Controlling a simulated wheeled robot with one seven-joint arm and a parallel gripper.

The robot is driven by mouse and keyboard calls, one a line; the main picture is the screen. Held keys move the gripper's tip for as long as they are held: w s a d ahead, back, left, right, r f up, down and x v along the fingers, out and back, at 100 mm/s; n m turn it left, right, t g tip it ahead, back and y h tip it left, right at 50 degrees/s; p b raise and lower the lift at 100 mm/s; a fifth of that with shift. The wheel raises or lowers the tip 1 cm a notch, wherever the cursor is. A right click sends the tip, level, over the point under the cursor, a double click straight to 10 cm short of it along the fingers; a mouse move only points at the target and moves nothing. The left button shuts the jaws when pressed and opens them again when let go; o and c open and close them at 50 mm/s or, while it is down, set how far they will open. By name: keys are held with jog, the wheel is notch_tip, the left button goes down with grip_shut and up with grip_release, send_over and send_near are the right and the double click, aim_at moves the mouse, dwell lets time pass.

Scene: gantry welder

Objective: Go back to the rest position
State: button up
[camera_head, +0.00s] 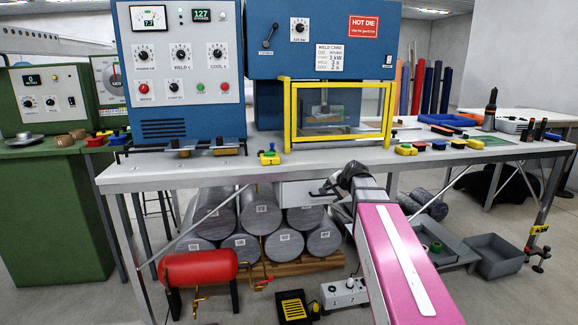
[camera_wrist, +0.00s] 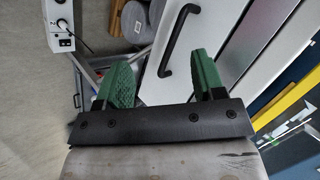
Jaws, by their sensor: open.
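My gripper shows in the wrist view (camera_wrist: 163,78) with its two green fingers spread wide apart and nothing held between them. A black bar handle (camera_wrist: 179,38) on a pale drawer front lies beyond and between the fingertips in that view. I cannot tell how far it is from them. In the head view my pink arm reaches up from the bottom right. Its dark end is in front of the workbench (camera_head: 240,172), near the white drawer (camera_head: 300,194) under the top. The fingers are hard to make out there.
The blue welder cabinet (camera_head: 182,112) and a yellow guard frame (camera_head: 286,115) stand on the bench. Grey cylinders (camera_head: 258,210) are stacked below it.

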jog(key=s+d+f+n+g+h, duration=0.1)
jog(key=s+f+n+g+h, duration=0.3)
jog(key=s+f, duration=2)
jog(key=n+g, duration=0.3)
jog(key=n, duration=0.1)
jog(key=shift+d+f+n+g+h, duration=0.3)
jog(key=shift+d+f+n, duration=0.05)
jog(key=shift+n, duration=0.05)
